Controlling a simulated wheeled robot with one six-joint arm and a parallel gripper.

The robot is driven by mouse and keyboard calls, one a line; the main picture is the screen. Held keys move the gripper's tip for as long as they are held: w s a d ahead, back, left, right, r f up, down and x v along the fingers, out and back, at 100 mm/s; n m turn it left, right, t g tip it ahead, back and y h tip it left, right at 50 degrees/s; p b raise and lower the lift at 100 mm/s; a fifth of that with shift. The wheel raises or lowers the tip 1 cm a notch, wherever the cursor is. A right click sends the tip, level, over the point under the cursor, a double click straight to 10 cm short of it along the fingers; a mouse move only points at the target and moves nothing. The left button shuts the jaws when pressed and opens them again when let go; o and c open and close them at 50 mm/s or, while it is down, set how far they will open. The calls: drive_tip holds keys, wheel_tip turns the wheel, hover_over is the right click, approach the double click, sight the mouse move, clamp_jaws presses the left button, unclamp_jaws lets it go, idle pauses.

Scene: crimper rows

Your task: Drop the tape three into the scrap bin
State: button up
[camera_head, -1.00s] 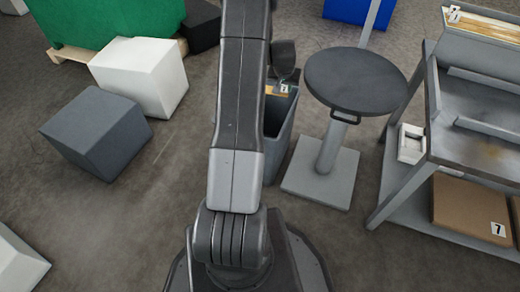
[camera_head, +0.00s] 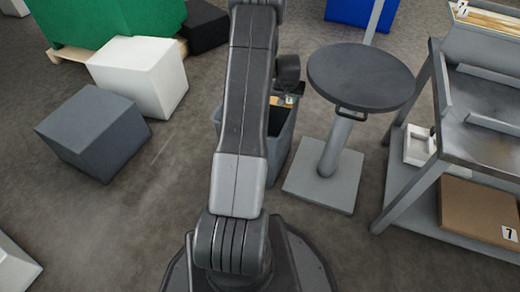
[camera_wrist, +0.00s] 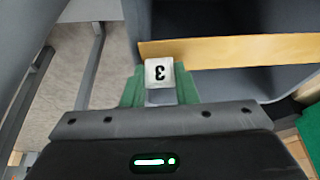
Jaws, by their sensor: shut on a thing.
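My gripper (camera_wrist: 159,92) is shut on tape three (camera_wrist: 160,73), whose white face with a dark 3 shows upside down between the green fingers in the wrist view. The grey scrap bin (camera_head: 281,145) stands behind my arm in the head view, partly hidden by it. In the wrist view the bin's grey walls (camera_wrist: 205,20) lie beyond and below the fingers, so the tape is over or close to the opening. A tan strip (camera_wrist: 250,50) crosses there; I cannot tell whether it belongs to the bin. The bin's floor is hidden.
A round dark stool (camera_head: 360,78) stands just right of the bin. A grey shelf cart (camera_head: 425,195) is farther right with a cardboard box (camera_head: 478,212). A dark grey cube (camera_head: 95,135) and white cube (camera_head: 138,75) lie left. The floor between cubes and arm is clear.

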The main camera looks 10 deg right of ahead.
drive_tip(key=o, duration=1)
drive_tip(key=shift+r, duration=0.1)
drive_tip(key=shift+s+a+r, duration=0.1)
drive_tip(key=shift+r, duration=0.25)
drive_tip(key=p+v, duration=0.2)
drive_tip(key=v, duration=0.3)
drive_tip(key=shift+s+a+f+b, duration=0.15)
drive_tip(key=shift+s+a+b, duration=0.15)
drive_tip(key=shift+s+a, duration=1.05)
drive_tip(key=shift+s+a+f+b, duration=0.15)
drive_tip(key=shift+s+a+b, duration=0.3)
drive_tip(key=shift+s, duration=1.7)
drive_tip(key=shift+s+a+f+b, duration=0.2)
drive_tip(key=shift+s+a, duration=0.75)
drive_tip(key=shift+s, duration=0.8)
